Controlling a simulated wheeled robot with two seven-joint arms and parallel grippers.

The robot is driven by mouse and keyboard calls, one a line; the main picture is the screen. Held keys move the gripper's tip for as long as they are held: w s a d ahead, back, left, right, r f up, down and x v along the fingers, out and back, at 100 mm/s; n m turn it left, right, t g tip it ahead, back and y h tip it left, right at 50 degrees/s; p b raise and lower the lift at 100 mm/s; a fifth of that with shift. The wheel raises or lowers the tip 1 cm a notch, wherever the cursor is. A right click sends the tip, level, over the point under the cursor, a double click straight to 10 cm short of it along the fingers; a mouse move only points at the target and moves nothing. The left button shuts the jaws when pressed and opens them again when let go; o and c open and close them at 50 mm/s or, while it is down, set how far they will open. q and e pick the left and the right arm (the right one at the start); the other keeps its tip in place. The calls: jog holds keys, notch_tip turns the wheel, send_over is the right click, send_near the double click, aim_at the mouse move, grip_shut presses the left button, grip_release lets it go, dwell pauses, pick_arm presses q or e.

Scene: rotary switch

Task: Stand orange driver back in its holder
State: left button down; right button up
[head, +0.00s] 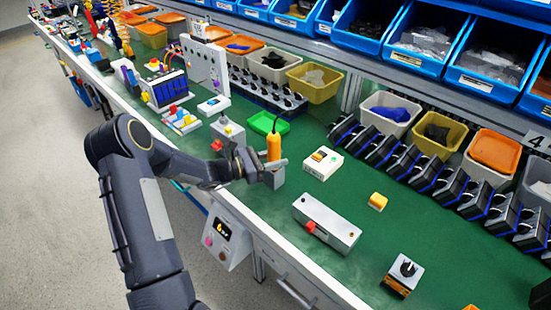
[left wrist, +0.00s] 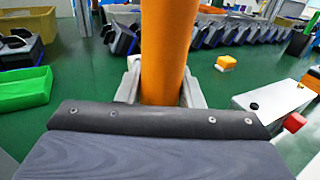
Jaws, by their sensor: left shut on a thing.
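A grey block-like shape shows just below the driver in the head view. I cannot tell whether it is the holder or part of the gripper. My right gripper is not in view.
A white box with a small screen (head: 322,163) and a long grey box with a red knob (head: 327,224) stand to the right. A green tray (head: 268,123) lies behind. A yellow block (head: 377,201) and a rotary switch box (head: 404,273) sit farther right, with bare green bench between.

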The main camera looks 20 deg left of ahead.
pick_arm(q)
jog(key=shift+f+b, duration=0.25)
jog(key=shift+b, duration=0.05)
dwell(0.4)
jog(key=c, duration=0.9)
grip_release()
jog(key=shift+f, duration=0.1)
jog(key=shift+s+a, duration=0.2)
jog(key=b+v, duration=0.1)
jog(key=v, duration=0.6)
jog(key=shift+s+a, duration=0.1)
jog(key=shift+s, duration=0.05)
